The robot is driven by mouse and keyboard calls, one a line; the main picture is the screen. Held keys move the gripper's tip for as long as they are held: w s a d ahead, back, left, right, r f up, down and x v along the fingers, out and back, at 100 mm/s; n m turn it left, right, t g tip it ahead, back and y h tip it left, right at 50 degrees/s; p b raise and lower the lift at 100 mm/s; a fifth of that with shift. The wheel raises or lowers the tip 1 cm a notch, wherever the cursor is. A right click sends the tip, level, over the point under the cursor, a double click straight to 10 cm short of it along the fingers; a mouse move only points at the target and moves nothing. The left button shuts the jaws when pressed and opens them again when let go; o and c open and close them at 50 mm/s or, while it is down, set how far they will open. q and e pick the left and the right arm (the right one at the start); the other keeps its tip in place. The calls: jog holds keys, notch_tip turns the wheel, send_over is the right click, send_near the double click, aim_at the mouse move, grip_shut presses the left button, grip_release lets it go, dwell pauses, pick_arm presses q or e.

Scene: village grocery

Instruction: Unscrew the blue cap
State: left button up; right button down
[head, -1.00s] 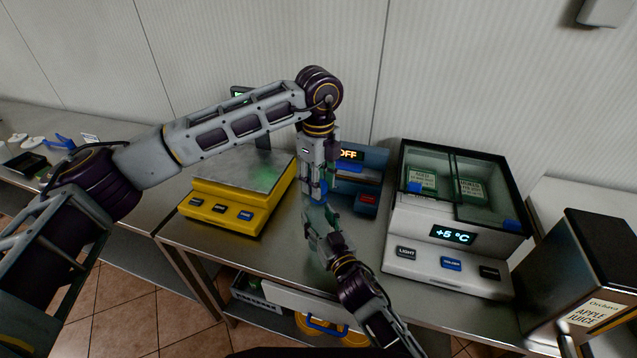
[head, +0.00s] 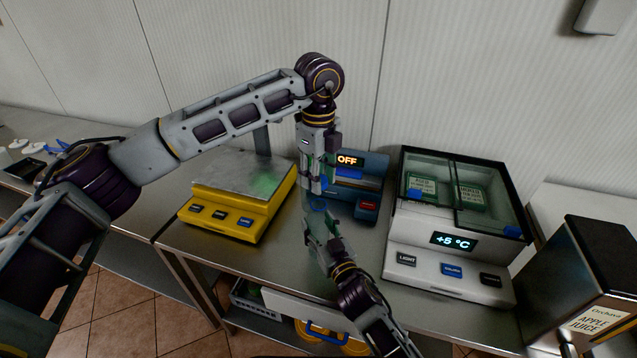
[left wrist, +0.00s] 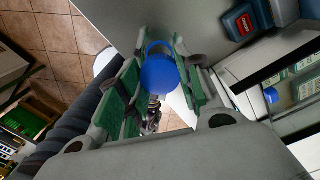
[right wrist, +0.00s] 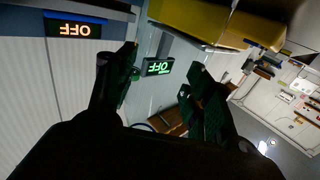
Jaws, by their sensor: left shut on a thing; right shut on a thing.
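The blue cap (left wrist: 160,75) lies between the green finger pads of my left gripper (head: 317,192), which is shut on it. A blue ring shows just behind the cap in the left wrist view. My left gripper points down above my right gripper (head: 318,228). My right gripper comes up from below and is shut on a see-through thing, seemingly the bottle, hard to make out. In the right wrist view its fingers (right wrist: 160,85) stand apart with background visible between them. Whether cap and bottle still touch is hidden.
A yellow scale (head: 225,215) stands left on the metal counter (head: 270,257). A blue device (head: 372,190) with an OFF display stands behind the grippers. A white cooler (head: 420,262) reading +5 °C and a dark apple juice box (head: 570,275) stand right.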

dwell(0.3)
jog(key=c, duration=0.5)
grip_release()
jog(key=shift+s, duration=0.2)
jog(key=shift+v, duration=5.8)
